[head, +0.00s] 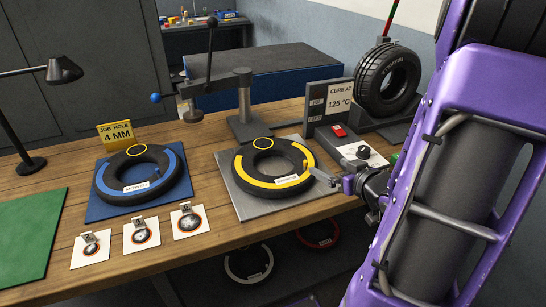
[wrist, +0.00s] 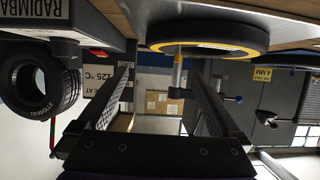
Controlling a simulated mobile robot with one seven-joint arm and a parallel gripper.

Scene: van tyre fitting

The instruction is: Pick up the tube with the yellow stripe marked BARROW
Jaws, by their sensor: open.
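The tube with the yellow stripe (head: 246,181) is a black ring lying flat on a grey metal plate (head: 236,200) on the bench. Its white label is too small to read surely. In the wrist view, which is upside down, the tube (wrist: 225,30) shows at the top, outside the space between the fingers. My gripper (head: 325,178) is open and empty at the tube's right edge in the head view, close to it; whether it touches cannot be told. Both fingers of my gripper (wrist: 160,75) show in the wrist view, apart with nothing between them.
A blue-striped tube (head: 110,184) lies on a blue mat to the left. Several patch cards (head: 141,237) lie at the front. A clamp post (head: 244,105) stands behind the plate. The cure unit (head: 339,117) and a tyre (head: 388,80) stand right. A green mat (head: 30,235) is clear.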

